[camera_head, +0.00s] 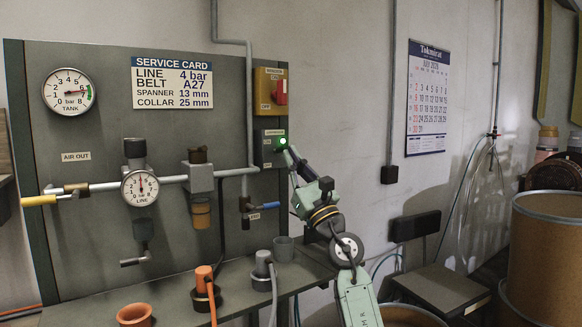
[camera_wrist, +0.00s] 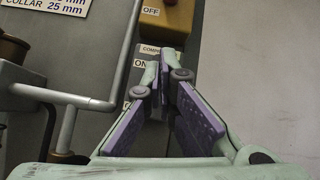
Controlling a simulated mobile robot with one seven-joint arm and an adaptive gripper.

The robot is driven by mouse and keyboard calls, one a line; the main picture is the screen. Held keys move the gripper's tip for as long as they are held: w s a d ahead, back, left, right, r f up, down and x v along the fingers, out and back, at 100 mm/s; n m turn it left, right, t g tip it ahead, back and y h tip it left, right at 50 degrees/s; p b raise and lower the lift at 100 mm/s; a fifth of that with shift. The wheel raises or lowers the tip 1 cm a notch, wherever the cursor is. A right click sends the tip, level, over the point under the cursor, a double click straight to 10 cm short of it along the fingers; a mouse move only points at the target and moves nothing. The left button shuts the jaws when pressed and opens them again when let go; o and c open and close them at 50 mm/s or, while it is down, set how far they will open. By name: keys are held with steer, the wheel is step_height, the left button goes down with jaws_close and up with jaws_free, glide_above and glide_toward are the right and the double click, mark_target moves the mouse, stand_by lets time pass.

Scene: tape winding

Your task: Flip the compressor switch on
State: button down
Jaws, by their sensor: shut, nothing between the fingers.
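The compressor switch (camera_head: 266,149) is a small dark green box on the right edge of the grey-green panel, below a yellow box with a red handle. Parts of the compressor label (camera_wrist: 149,50) and the ON marking (camera_wrist: 138,64) show left of the fingers.
The yellow box (camera_head: 265,80) with its red handle sits just above. A grey vertical pipe (camera_head: 249,100) runs close to the left of the switch. A blue-handled valve (camera_head: 264,206) is below. The wall to the right is bare up to a thin conduit (camera_head: 392,90).

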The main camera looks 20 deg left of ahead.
steer(key=shift+r, duration=0.5)
steer(key=shift+d, duration=0.1)
stand_by(0.4)
